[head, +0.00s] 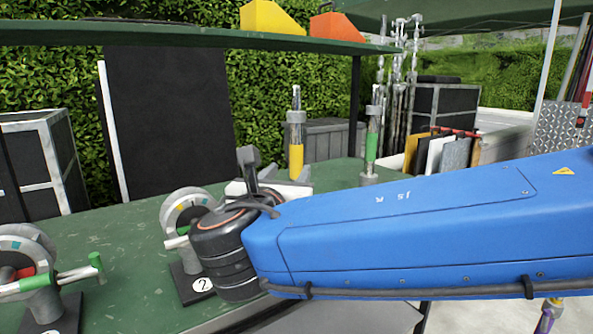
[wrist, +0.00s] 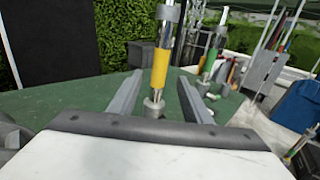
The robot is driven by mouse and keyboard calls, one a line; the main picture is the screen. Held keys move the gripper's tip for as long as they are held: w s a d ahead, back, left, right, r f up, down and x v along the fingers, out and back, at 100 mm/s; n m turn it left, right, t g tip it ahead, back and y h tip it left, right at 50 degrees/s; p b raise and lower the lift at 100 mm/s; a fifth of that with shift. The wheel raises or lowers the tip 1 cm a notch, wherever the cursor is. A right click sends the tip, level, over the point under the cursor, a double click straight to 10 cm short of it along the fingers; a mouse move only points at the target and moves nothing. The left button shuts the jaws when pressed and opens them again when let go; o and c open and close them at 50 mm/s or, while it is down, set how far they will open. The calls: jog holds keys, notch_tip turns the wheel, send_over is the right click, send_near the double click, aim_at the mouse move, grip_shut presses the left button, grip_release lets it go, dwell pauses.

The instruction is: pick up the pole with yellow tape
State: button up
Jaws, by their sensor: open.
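The pole with yellow tape (head: 296,157) stands upright on the green table in the head view, just beyond my gripper. In the wrist view the same pole (wrist: 161,66) rises from a small round metal base, and its top is cut off by the frame. My gripper (wrist: 154,88) is open, with one grey finger to the left of the pole's lower part and one to the right. The pole shows between the fingers, with gaps on both sides; I cannot tell how far in it is.
A pole with green tape (head: 371,146) stands to the right, also in the wrist view (wrist: 211,51). Numbered clamp stands (head: 188,250) sit at the left on the green table (head: 120,245). A green shelf (head: 180,36) with yellow and orange blocks hangs above.

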aim_at(295, 163)
jog(key=w, duration=0.3)
jog(key=w+d, duration=0.1)
jog(key=w, duration=0.3)
jog(key=shift+w+d, duration=0.15)
jog(key=shift+d, duration=0.05)
jog(key=shift+w+d+f, duration=0.1)
jog(key=shift+w+f, duration=0.05)
jog(key=shift+w, duration=0.5)
jog(key=shift+w+d+f, duration=0.1)
jog(key=shift+w+d, duration=0.05)
jog(key=shift+w, duration=0.45)
jog(key=shift+w+d+f, duration=0.1)
jog(key=shift+w+f, duration=0.05)
jog(key=shift+w, duration=0.5)
jog(key=shift+w+d, duration=0.1)
jog(key=shift+w, duration=0.65)
grip_shut()
